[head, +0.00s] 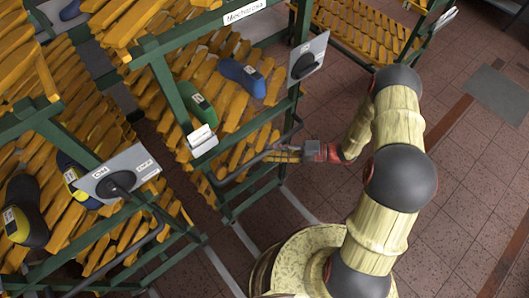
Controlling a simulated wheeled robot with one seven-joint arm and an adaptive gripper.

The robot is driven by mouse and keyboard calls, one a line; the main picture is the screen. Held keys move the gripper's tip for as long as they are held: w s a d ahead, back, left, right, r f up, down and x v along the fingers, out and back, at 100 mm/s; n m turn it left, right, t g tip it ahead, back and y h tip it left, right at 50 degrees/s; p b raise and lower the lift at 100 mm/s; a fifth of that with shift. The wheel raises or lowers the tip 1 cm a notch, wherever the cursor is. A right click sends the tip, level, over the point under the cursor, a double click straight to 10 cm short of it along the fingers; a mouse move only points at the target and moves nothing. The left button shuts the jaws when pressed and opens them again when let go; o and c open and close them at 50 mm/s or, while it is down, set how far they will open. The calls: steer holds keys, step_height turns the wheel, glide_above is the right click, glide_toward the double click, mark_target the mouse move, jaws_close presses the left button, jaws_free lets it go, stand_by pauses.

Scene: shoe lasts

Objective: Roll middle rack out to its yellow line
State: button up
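The middle rack (157,68) has a green frame and sloped shelves of orange wooden slats. A blue shoe last (242,77) and a green one (197,103) rest on it. A grey plate with a black knob (307,63) is on its right post. A dark bar handle (245,167) runs along its near side. My gripper (275,155) reaches in from the right at the handle's right part. Its fingers are small and partly merge with the bar and slats, so I cannot tell whether they close on it. I cannot make out a clearly yellow floor line.
Another green rack (38,118) stands close on the left, with a labelled knob plate (118,180). A third rack (365,28) is at the top right. Pale floor lines (243,238) run near the racks' fronts. Tiled floor (470,190) is open at right.

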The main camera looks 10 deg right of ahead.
mark_target(265, 153)
steer(key=shift+x, duration=1.85)
steer(key=shift+c, duration=0.4)
steer(key=c, duration=0.7)
jaws_close()
